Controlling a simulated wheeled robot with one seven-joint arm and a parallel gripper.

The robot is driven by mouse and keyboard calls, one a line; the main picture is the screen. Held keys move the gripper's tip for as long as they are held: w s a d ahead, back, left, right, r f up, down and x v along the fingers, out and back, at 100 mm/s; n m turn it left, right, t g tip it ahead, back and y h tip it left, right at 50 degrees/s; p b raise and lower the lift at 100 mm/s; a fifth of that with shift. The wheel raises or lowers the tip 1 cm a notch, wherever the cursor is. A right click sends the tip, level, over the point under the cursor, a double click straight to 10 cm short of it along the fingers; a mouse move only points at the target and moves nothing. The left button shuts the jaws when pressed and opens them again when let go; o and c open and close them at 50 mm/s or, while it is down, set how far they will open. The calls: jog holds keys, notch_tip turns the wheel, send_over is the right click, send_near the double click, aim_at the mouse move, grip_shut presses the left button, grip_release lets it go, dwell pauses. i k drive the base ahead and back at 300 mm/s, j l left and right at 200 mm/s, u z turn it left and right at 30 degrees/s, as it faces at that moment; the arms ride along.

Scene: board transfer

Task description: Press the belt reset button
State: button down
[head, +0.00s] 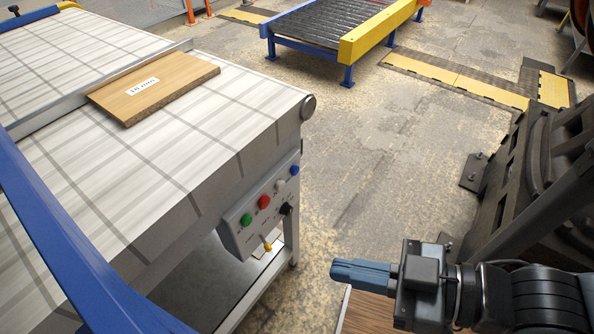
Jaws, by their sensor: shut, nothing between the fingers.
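The control box (258,213) is fixed to the side of the belt table. It carries a green button (246,219), a red button (264,201), a white button (280,185) and a blue button (295,170). A black knob (286,208) and a yellow-tipped switch (268,246) sit lower on it. The labels are too small to read, so I cannot tell which is the belt reset. My gripper (336,269) is shut and empty, at the lower right of the box in the picture, apart from it and pointing left.
The belt (200,150) bears a wooden board (170,95) marked "18 mm", against a metal rail (100,88). A blue beam (60,235) crosses at left. A roller conveyor (330,25) stands behind. Dark machinery (535,160) is at right. Open floor (390,150) lies between.

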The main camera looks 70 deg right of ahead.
aim_at(295, 170)
jog(key=j+z, duration=0.2)
jog(key=z, duration=0.2)
jog(key=k+j+z, duration=0.15)
jog(key=z, duration=0.2)
jog(key=k+j+z, duration=0.1)
jog(key=j+z, duration=0.15)
jog(key=z, duration=0.15)
